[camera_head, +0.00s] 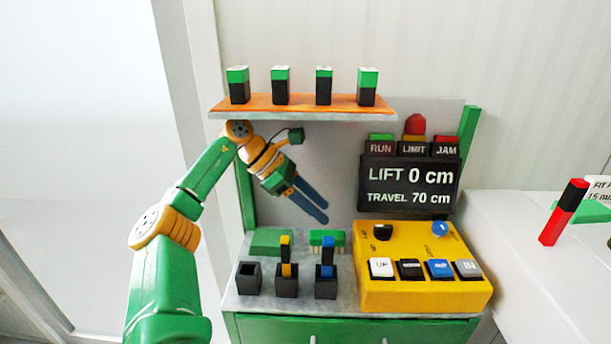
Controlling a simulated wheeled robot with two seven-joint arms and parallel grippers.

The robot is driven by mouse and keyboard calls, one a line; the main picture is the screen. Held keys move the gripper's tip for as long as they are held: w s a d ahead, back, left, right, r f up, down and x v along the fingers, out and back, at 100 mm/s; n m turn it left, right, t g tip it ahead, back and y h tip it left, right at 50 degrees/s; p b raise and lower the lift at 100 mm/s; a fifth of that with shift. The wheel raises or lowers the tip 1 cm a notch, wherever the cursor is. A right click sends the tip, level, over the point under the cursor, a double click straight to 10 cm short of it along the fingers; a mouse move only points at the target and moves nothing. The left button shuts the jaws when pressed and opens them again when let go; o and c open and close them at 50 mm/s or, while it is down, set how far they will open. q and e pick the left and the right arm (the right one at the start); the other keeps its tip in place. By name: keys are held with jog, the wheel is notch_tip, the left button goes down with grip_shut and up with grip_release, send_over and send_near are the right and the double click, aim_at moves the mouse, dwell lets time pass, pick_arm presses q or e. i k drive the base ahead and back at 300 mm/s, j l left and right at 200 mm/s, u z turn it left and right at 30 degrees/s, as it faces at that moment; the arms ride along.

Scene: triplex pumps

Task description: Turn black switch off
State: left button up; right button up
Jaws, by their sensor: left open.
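A yellow control box (420,291) stands on the right of the workbench. A small black knob switch (382,232) sits at the back left of its top; its exact setting is too small to read. A blue knob (440,230) sits at the back right. My left gripper (318,212) hangs above the bench, left of the control box and apart from it. Its two long fingers point down and to the right, and it is open with nothing between them. My right gripper is not in view.
White, black, blue and grey buttons line the box's front, including the black one (409,269). A display (410,186) reads "LIFT 0 cm, TRAVEL 70 cm". An orange shelf (300,106) with green-black blocks is above my gripper. Black sockets (286,288) stand on the bench's left.

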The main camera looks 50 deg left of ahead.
aim_at(383, 232)
jog(key=k+j, duration=0.55)
jog(key=j, duration=0.2)
jog(key=k+j, duration=0.6)
jog(key=j, duration=0.1)
